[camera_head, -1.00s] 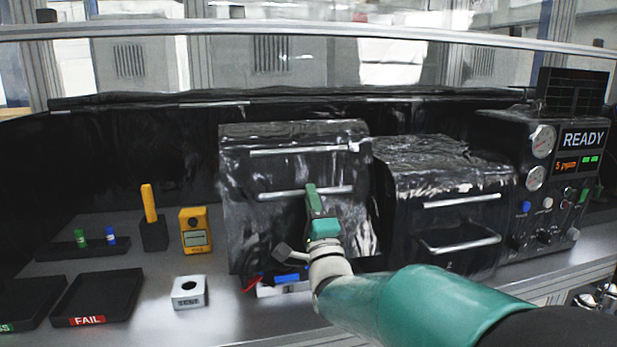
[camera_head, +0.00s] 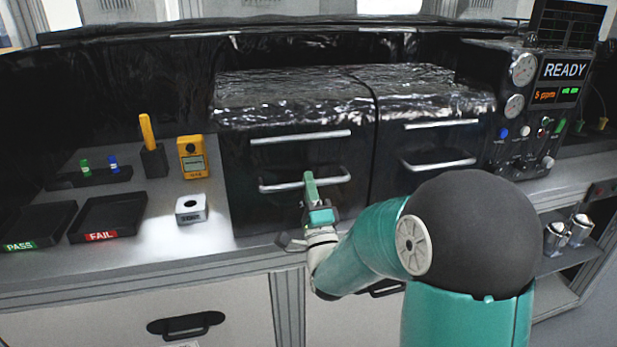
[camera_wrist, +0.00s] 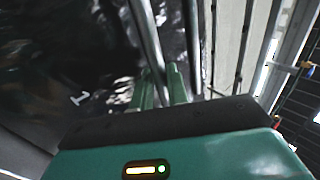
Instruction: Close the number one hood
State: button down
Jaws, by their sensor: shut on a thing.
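The number one hood (camera_head: 238,165) is the left of two black hoods, and a pale "1" shows on its black face in the wrist view (camera_wrist: 80,98). Its front hangs down, with its top about level with the neighbouring hood. It has an upper bar (camera_head: 300,137) and a lower looped metal handle (camera_head: 275,187). My gripper (camera_head: 310,180) is shut on the lower handle, near its middle. In the wrist view the green fingers (camera_wrist: 161,82) close around a metal bar. The hood's bottom edge is partly hidden behind my gripper.
The second hood (camera_head: 430,133) stands directly to the right, beside a panel reading READY (camera_head: 565,70). On the left are a FAIL tray (camera_head: 104,232), a PASS tray (camera_head: 30,240), a yellow meter (camera_head: 193,158) and a white block (camera_head: 190,208).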

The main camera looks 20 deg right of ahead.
notch_tip(320, 180, down, 2)
jog(key=shift+a+f, duration=0.1)
dwell(0.4)
jog(key=c, duration=1.4)
grip_release()
jog(key=shift+w, duration=0.2)
jog(key=shift+c, duration=0.2)
jog(key=shift+s, duration=0.15)
jog(key=v, duration=0.7)
jog(key=shift+s+r, duration=0.2)
jog(key=shift+s, duration=0.1)
